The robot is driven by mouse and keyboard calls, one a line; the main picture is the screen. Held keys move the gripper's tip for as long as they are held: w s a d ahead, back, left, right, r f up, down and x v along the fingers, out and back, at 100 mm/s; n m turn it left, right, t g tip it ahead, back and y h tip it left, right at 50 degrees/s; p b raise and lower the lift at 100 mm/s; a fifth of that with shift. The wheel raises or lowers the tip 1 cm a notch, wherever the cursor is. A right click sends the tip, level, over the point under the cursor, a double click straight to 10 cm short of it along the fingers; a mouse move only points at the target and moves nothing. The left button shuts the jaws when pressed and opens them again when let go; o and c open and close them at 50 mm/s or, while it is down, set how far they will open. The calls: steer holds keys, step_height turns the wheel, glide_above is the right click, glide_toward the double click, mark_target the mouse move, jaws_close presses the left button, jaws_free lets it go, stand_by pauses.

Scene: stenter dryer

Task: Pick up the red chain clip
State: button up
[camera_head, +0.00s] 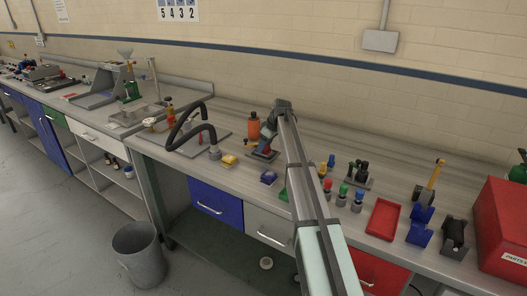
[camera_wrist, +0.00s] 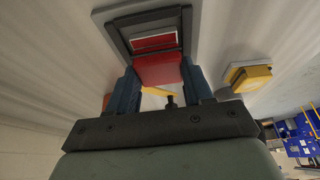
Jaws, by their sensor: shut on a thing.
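My gripper (camera_wrist: 160,82) is shut on the red chain clip (camera_wrist: 158,70), with one finger on each side of it in the wrist view. Beyond the fingertips is a dark square holder (camera_wrist: 116,24) on a pale plate, with red also visible inside its frame. I cannot tell whether the clip is still seated in the holder or just clear of it. In the head view my gripper (camera_head: 268,137) is low over the bench, pointing down at the dark holder (camera_head: 263,156). The arm partly hides this spot.
An orange bottle (camera_head: 254,127) stands close behind my gripper. A black hose (camera_head: 184,125) arches to the left. A red tray (camera_head: 383,219) and several coloured-top pieces are to the right.

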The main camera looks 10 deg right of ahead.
step_height(320, 180, up, 9)
steer(key=s+d+r+m, duration=0.1)
steer(key=s+d+r, duration=0.2)
steer(key=s+d, duration=0.6)
steer(key=s+a+f+n, duration=0.1)
steer(key=s+f, duration=0.2)
steer(key=s, duration=1.6)
steer(key=shift+a+f, duration=0.2)
steer(key=shift+f, duration=4.45)
steer(key=shift+f, duration=0.1)
